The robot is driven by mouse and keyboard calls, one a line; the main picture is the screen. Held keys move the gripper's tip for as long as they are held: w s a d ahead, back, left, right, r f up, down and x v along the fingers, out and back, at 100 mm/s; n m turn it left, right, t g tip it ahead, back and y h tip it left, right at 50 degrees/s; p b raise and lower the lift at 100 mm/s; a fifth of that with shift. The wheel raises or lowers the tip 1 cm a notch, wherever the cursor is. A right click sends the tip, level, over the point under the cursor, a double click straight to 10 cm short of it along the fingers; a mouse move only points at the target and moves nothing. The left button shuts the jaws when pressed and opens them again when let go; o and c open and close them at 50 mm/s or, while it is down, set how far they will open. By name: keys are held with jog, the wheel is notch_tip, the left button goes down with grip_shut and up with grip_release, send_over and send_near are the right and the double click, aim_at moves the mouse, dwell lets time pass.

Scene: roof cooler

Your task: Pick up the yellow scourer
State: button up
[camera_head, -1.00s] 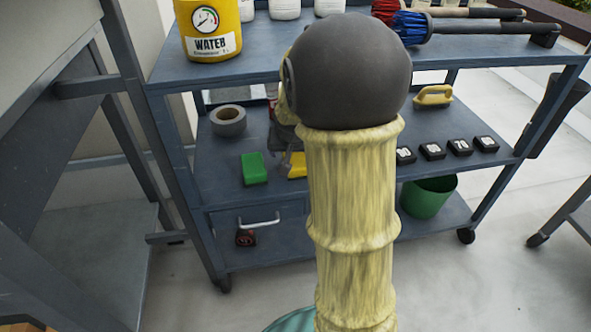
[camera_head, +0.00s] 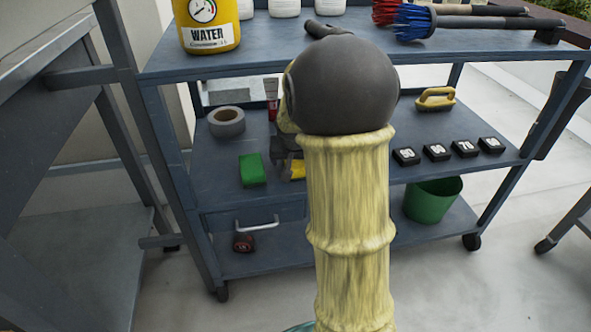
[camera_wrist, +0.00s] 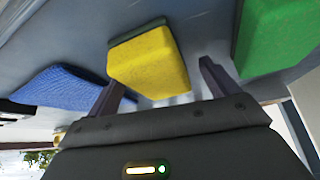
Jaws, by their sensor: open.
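The yellow scourer (camera_wrist: 148,62) is a block with a darker green layer along one side. In the wrist view it lies on the shelf just beyond my gripper (camera_wrist: 163,85), roughly in line with the gap between the two open fingers. In the head view only a small part of the yellow scourer (camera_head: 297,169) shows beside my gripper (camera_head: 288,158), as my arm hides the rest. The gripper is open, with nothing held. Whether a finger touches the scourer cannot be told.
A green scourer (camera_head: 252,170) lies to the left on the middle shelf (camera_head: 215,180), with a grey tape roll (camera_head: 226,122) behind it. A blue cloth-like item (camera_wrist: 65,92) is on the other side.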

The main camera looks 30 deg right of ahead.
dwell(0.5)
jog(key=c, duration=1.3)
jog(key=shift+o, duration=0.2)
jog(key=shift+r, duration=0.1)
notch_tip(320, 180, up, 2)
jog(key=shift+p, duration=1.05)
notch_tip(320, 180, up, 2)
jog(key=shift+p, duration=0.9)
jog(key=s+a, duration=0.2)
jog(key=s, duration=0.3)
jog(key=s+a, duration=0.3)
jog(key=s, duration=0.2)
jog(key=s+a+b, duration=0.1)
jog(key=s+a, duration=0.2)
jog(key=s, duration=0.3)
jog(key=shift+a+f, duration=0.1)
jog(key=shift+f, duration=0.25)
